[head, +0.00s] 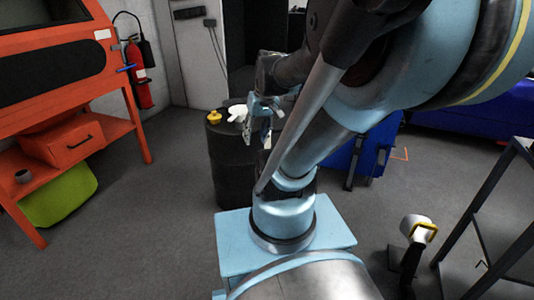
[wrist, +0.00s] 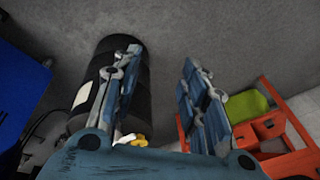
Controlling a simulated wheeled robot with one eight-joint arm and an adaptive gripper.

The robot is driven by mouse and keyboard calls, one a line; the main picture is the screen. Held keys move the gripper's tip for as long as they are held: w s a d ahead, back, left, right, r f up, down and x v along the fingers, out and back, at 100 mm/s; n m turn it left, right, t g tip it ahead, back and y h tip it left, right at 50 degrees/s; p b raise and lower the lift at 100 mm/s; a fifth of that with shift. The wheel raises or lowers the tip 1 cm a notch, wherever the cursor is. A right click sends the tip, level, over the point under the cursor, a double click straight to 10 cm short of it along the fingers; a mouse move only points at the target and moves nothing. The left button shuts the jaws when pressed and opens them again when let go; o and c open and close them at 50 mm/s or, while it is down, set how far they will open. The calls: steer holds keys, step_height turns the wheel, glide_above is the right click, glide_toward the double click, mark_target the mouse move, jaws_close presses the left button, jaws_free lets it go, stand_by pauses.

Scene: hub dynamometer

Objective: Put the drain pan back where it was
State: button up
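No object is clearly recognisable as the drain pan. A lime-green, tub-like thing (head: 62,196) lies tilted on the floor under the orange bench; I cannot tell whether it is the pan. It also shows in the wrist view (wrist: 248,104). My gripper (head: 259,128) is in the air by the black drum (head: 233,175), near its top in the head view. In the wrist view its two fingers (wrist: 162,58) stand apart with only grey floor between their tips. The drum also shows there (wrist: 105,70), partly behind the left finger.
A yellow item (head: 214,117) and a white item (head: 238,112) are on the drum top. The orange bench (head: 75,150) stands left, with a red extinguisher (head: 138,80) behind. A blue cabinet (head: 372,155) is behind my arm. Floor between bench and drum is clear.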

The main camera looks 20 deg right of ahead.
steer(key=s+d+f+h, duration=0.1)
steer(key=s+f, duration=0.1)
steer(key=s, duration=0.1)
steer(key=s+d+f+m, duration=0.1)
steer(key=s+f, duration=0.1)
steer(key=s, duration=0.1)
steer(key=shift+s+d+h, duration=0.2)
steer(key=shift+d+h, duration=0.05)
steer(key=shift+h, duration=0.15)
